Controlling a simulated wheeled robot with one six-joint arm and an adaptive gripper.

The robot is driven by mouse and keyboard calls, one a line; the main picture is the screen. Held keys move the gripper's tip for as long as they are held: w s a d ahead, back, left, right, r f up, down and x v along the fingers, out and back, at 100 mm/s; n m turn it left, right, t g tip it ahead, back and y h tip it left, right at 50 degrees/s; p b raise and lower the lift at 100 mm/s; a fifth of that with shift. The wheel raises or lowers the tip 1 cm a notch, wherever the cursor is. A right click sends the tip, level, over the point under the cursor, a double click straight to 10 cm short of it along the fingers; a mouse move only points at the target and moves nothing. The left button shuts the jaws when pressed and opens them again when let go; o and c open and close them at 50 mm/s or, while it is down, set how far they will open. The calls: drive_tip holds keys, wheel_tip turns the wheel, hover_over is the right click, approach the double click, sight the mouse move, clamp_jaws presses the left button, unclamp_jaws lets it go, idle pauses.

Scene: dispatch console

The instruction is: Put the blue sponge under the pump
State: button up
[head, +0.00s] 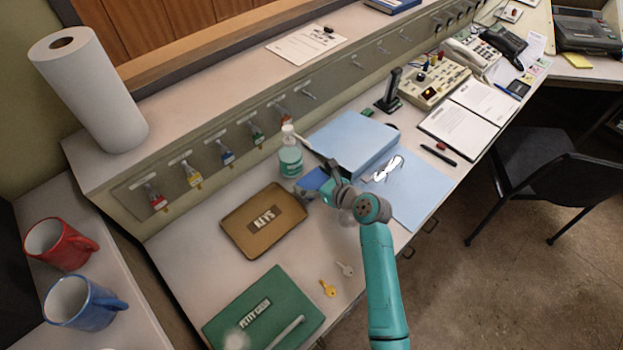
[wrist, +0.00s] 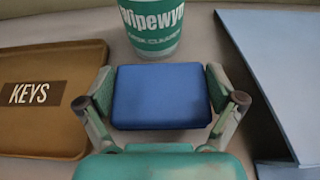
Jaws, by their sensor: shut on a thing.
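My gripper (wrist: 160,98) is shut on the blue sponge (wrist: 160,92), with one finger against each side of it. In the head view the sponge (head: 315,180) shows partly behind my gripper (head: 322,192), in front of the pump bottle. The pump bottle (head: 290,160) is clear with a green label and a white top, and stands on the desk against the key panel. In the wrist view the bottle's lower part (wrist: 152,28) is just beyond the sponge; its top is out of that view. I cannot tell whether the sponge touches the desk.
The brown KEYS tray (head: 233,222) lies left of my gripper. A light blue binder (head: 350,140) lies to the right, with a blue folder (head: 418,195) and glasses (head: 388,168) near it. A green petty cash box (head: 290,290) and two loose keys (head: 328,288) lie nearer.

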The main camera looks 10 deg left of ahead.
drive_tip(key=shift+f, duration=0.15)
drive_tip(key=o, duration=0.7)
drive_tip(key=v, duration=1.2)
drive_tip(key=shift+d, duration=0.1)
